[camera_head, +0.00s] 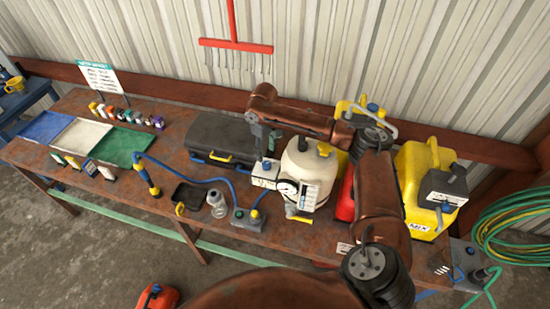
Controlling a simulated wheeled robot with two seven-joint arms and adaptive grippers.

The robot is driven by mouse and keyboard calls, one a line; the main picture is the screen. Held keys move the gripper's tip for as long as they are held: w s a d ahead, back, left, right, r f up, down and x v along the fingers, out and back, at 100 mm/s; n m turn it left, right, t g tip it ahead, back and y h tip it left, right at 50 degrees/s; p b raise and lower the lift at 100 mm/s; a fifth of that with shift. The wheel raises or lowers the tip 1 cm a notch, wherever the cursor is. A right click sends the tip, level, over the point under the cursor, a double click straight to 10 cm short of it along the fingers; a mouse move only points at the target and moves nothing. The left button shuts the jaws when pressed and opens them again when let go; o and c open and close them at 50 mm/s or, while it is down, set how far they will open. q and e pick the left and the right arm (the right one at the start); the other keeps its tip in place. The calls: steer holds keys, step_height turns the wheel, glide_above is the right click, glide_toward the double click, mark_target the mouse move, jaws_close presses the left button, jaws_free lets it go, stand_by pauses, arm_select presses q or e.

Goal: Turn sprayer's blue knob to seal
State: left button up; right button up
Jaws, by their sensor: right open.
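The sprayer (305,160) is a cream tank with a yellow cap, standing upright on the rusty bench right of centre. A round pressure gauge (287,187) and a white label are on its front. A small pale box (265,178) sits at its left side, with a small blue part on top that may be the blue knob (266,165). My right gripper (264,154) points down just above this box, open. I cannot tell whether its fingers touch the knob. My right arm crosses over the tank and partly hides its upper right. My left gripper is not in view.
A dark case (220,135) lies behind and left. A blue hose (190,177) runs along the bench to a grey box (247,219). A clear jar (217,204) stands near the front. Yellow jugs (420,185) and a red container (345,195) crowd the right.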

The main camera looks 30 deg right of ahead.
mark_target(266, 164)
step_height(266, 164, down, 7)
steer(key=shift+d+p, duration=0.1)
steer(key=shift+p, duration=0.9)
steer(key=shift+f, duration=0.35)
steer(key=shift+c, duration=0.5)
steer(key=c, duration=1)
steer(key=shift+c, duration=0.2)
